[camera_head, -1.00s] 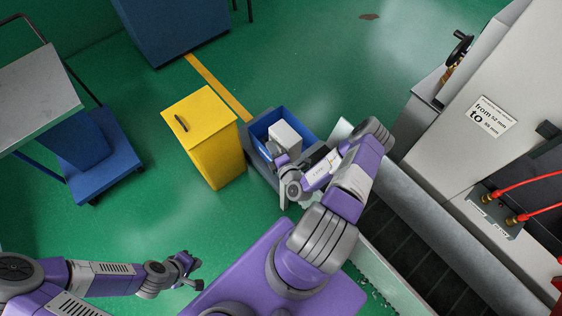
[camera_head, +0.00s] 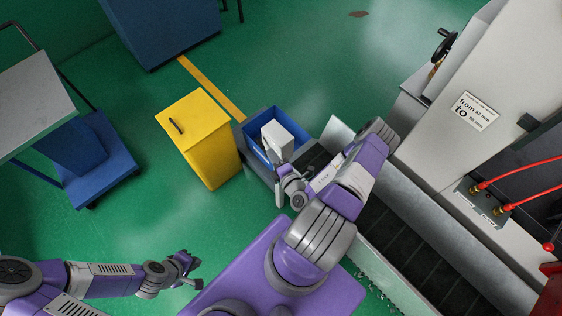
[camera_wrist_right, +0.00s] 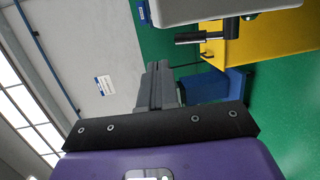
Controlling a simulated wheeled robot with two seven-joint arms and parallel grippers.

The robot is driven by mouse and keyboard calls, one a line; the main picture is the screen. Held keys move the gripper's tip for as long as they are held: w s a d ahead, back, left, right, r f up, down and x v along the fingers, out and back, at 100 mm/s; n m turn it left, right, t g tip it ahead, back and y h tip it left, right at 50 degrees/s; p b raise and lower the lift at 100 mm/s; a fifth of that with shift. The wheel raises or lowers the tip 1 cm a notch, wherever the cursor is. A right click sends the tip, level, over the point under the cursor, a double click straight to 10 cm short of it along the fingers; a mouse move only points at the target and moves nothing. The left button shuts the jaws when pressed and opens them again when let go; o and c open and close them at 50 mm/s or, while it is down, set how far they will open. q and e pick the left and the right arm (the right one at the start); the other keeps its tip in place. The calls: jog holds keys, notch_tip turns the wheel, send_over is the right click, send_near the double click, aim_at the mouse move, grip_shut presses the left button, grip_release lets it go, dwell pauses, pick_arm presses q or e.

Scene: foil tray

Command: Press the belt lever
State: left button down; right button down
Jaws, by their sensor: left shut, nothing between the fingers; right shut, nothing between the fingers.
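A dark lever-like handle (camera_wrist_right: 200,37) with a bare metal end shows in the right wrist view. It lies just under a pale grey rounded housing (camera_wrist_right: 222,9), with yellow behind it. I take it for the belt lever; I cannot pick it out in the head view. My right gripper (camera_wrist_right: 158,84) is shut and empty, below and left of the handle in that view, with a visible gap. In the head view the right gripper (camera_head: 283,172) is close to a white box, and its tips are partly hidden. My left gripper (camera_head: 192,262) is shut and empty over the floor.
The white box (camera_head: 278,136) stands at a blue bin (camera_head: 258,120). A yellow cabinet (camera_head: 196,128) is left of it. The dark conveyor belt (camera_head: 400,252) and a large grey machine (camera_head: 480,125) are at right. A blue trolley (camera_head: 105,160) is far left. Green floor is free between.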

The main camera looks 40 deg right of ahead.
jog(key=s+r, duration=0.1)
jog(key=s+a+r, duration=0.1)
jog(key=s, duration=0.1)
jog(key=s+r, duration=0.1)
jog(key=shift+s+a+r, duration=0.15)
jog(key=shift+s+a, duration=0.05)
jog(key=shift+a, duration=0.05)
dwell(0.3)
